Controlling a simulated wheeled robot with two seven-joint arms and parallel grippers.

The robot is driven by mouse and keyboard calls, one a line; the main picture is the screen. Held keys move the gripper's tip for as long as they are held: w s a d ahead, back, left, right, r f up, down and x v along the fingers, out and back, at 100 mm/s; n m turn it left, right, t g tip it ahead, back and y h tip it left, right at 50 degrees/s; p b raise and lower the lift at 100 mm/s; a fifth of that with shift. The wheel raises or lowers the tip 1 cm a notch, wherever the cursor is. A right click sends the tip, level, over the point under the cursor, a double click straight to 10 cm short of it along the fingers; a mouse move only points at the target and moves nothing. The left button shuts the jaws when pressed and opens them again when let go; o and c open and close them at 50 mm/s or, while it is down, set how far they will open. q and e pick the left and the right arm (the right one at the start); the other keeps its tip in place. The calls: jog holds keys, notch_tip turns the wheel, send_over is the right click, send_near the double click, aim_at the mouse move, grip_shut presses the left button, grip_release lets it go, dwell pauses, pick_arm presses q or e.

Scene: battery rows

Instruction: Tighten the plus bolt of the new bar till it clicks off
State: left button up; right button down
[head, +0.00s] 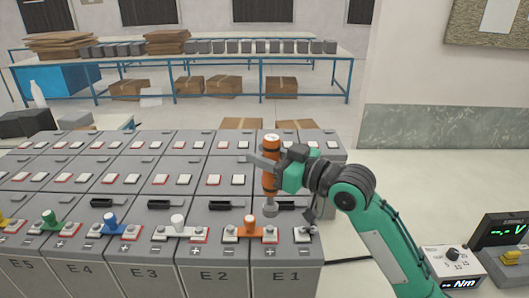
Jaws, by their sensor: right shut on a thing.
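The orange bar (248,233) lies on the front terminals, bridging the cells marked E2 and E1. An orange tool (269,177) with a grey lower end stands upright above the bar's right end. My right gripper (277,170) is shut on this tool. Yellow, green, blue and white bars (180,232) sit farther left along the same front row. My left gripper is not in view.
Grey battery cells (286,282) fill the bench in rows. At the right stand a dial box with an "Nm" display (465,284) and a meter showing dashes and "V" (507,233). A blue-framed table (215,58) with boxes stands behind.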

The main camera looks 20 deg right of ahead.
aim_at(264, 183)
jog(key=shift+f+b, duration=1.2)
jog(key=shift+f, duration=0.9)
jog(key=shift+w+f+b, duration=0.1)
jog(key=shift+f+b, duration=0.4)
jog(key=shift+f, duration=0.3)
jog(key=shift+f+p, duration=0.35)
jog(key=shift+p, duration=0.6)
dwell(2.1)
jog(key=shift+a+f, duration=0.1)
jog(key=shift+f, duration=0.3)
dwell(1.6)
